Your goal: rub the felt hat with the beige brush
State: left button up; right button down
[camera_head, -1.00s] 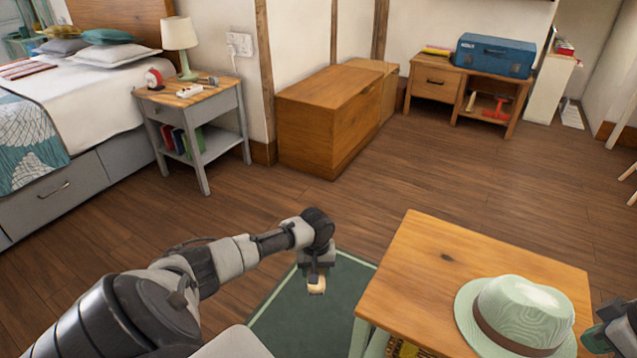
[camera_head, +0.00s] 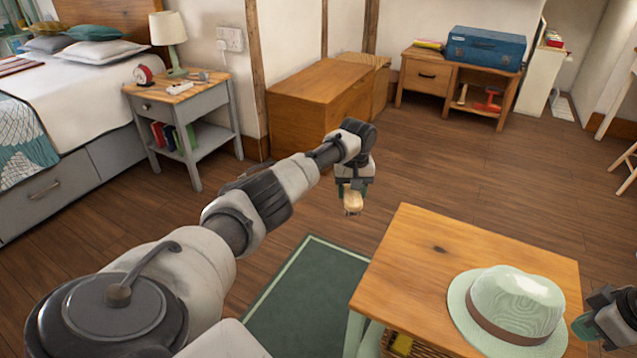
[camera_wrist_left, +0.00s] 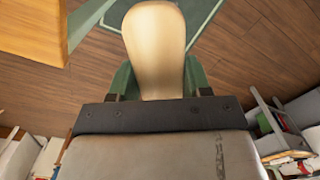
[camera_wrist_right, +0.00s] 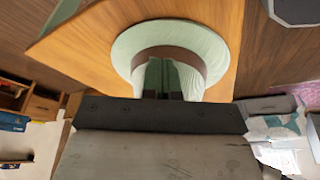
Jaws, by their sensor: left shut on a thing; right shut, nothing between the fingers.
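The pale green felt hat (camera_head: 528,298) with a brown band sits upright on the small wooden table (camera_head: 425,243), near its right front side. My left gripper (camera_head: 353,188) is shut on the beige brush (camera_head: 354,203) and holds it in the air left of the table, away from the hat. In the left wrist view the rounded beige brush body (camera_wrist_left: 155,45) stands between the green fingers; its bristles are hidden there. My right gripper (camera_head: 583,326) is shut and empty beside the hat's right side. The hat (camera_wrist_right: 128,52) also fills the upper middle of the right wrist view.
A green mat (camera_head: 305,300) lies on the floor left of the table. A grey nightstand (camera_head: 188,108), a wooden chest (camera_head: 318,105) and a low cabinet with a blue case (camera_head: 486,48) stand behind. The table top left of the hat is clear.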

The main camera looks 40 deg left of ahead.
pick_arm(q)
jog(key=w+d+r+m, duration=0.1)
jog(key=d+r+m, duration=0.15)
jog(key=d, duration=0.75)
jog(key=w+d+r+m, duration=0.1)
jog(key=d+r, duration=0.3)
jog(key=d, duration=0.7)
jog(key=m, duration=0.6)
send_near(501, 276)
jog(key=shift+f, duration=2.05)
jog(key=shift+f, duration=0.95)
jog(key=shift+d, duration=0.1)
jog(key=shift+w+d+f, duration=0.1)
jog(key=shift+w+d, duration=0.3)
jog(key=shift+d, duration=1.05)
jog(key=shift+w+d+r, duration=0.1)
jog(key=shift+w+d, duration=0.3)
jog(key=shift+d, duration=1.1)
jog(key=shift+w+d+f, duration=0.1)
jog(key=shift+w+d, duration=0.3)
jog(key=shift+d, duration=1.05)
jog(key=shift+s+a, duration=0.45)
jog(key=shift+a, duration=1.05)
jog(key=shift+s+a, duration=0.4)
jog(key=shift+a, duration=1.1)
jog(key=shift+s+a, duration=0.45)
jog(key=shift+a, duration=1.1)
